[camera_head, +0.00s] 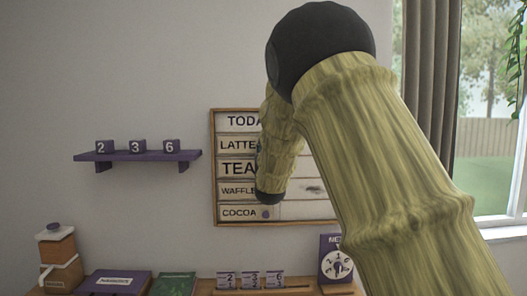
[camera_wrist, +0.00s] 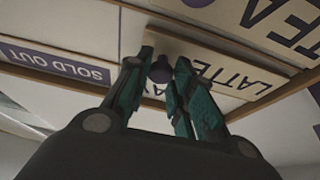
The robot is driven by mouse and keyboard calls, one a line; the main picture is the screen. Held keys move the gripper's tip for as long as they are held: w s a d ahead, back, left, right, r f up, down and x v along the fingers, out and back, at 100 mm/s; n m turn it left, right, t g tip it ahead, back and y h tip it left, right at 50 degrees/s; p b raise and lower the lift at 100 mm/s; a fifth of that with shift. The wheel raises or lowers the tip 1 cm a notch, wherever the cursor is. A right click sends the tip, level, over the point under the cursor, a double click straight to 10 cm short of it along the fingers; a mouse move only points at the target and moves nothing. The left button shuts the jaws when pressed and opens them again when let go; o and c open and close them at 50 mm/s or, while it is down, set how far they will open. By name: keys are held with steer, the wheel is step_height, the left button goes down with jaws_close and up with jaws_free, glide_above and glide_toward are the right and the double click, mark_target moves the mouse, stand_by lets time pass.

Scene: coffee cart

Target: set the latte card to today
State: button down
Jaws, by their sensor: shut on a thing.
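The latte card (camera_head: 235,145) is in the left column of the wall menu board (camera_head: 213,180), under the TODAY heading (camera_head: 240,121) and above the tea card (camera_head: 237,167). In the wrist view the latte card (camera_wrist: 245,82) shows upside down. My gripper (camera_wrist: 160,78) is shut on the small purple knob (camera_wrist: 160,68) at the card's end. The dark SOLD OUT heading (camera_wrist: 55,63) is to the left in the wrist view. My arm hides the gripper and the upper right of the board in the head view.
The waffle card (camera_head: 237,189) and cocoa card (camera_head: 238,212) are lower on the board. A purple shelf (camera_head: 138,156) with number blocks is on the wall to the left. Below are a jar (camera_head: 60,255), number tiles (camera_head: 250,281) and a dial panel (camera_head: 336,262). A window is at right.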

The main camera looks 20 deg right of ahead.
steer(key=shift+a, duration=0.1)
steer(key=c, duration=1.3)
jaws_free()
steer(key=shift+a, duration=0.15)
steer(key=shift+o, duration=0.2)
steer(key=v, duration=1.2)
